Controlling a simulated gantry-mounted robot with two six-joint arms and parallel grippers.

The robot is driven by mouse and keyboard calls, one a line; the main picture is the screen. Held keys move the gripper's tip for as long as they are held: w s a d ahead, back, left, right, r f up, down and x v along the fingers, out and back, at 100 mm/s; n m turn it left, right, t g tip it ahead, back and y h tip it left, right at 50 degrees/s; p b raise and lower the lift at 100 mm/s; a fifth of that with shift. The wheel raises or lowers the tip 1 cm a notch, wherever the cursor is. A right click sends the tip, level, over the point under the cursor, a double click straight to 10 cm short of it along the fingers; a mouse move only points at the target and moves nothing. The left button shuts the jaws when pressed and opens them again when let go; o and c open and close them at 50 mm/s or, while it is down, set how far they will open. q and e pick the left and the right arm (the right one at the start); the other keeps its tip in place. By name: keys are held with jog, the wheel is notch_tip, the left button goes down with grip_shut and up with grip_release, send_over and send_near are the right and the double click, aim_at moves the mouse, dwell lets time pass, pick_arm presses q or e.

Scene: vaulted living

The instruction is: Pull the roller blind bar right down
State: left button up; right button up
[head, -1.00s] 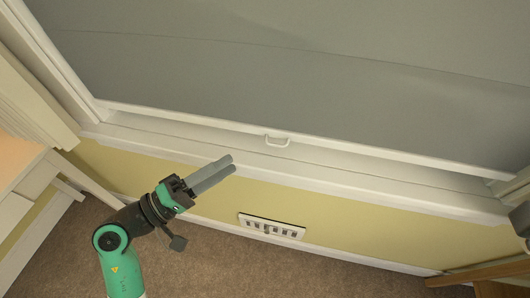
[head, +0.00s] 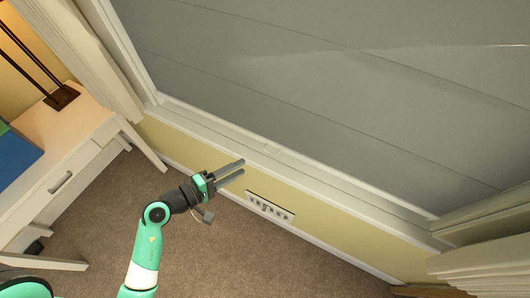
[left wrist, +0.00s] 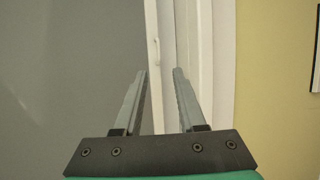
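The grey roller blind (head: 300,75) covers the window. Its white bottom bar (head: 215,122) runs just above the white sill, slanting down to the right in the head view. A small white pull handle (head: 272,149) is at the bar's middle; the handle also shows in the left wrist view (left wrist: 155,52), on the bar beyond the fingertips. My left gripper (head: 242,167) is open and empty, to the lower left of the handle and apart from it. My right gripper is out of view.
A white desk (head: 90,130) with a drawer, a blue item and a lamp stands at the left. A socket panel (head: 270,207) is on the yellow wall below the sill. Gathered pale fabric (head: 480,265) hangs at the right. Brown carpet (head: 250,260) is clear below.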

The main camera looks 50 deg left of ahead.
pick_arm(q)
jog(key=b+x, duration=0.1)
jog(key=x, duration=0.9)
jog(key=shift+w, duration=0.15)
jog(key=shift+c, duration=0.3)
grip_shut()
dwell(0.6)
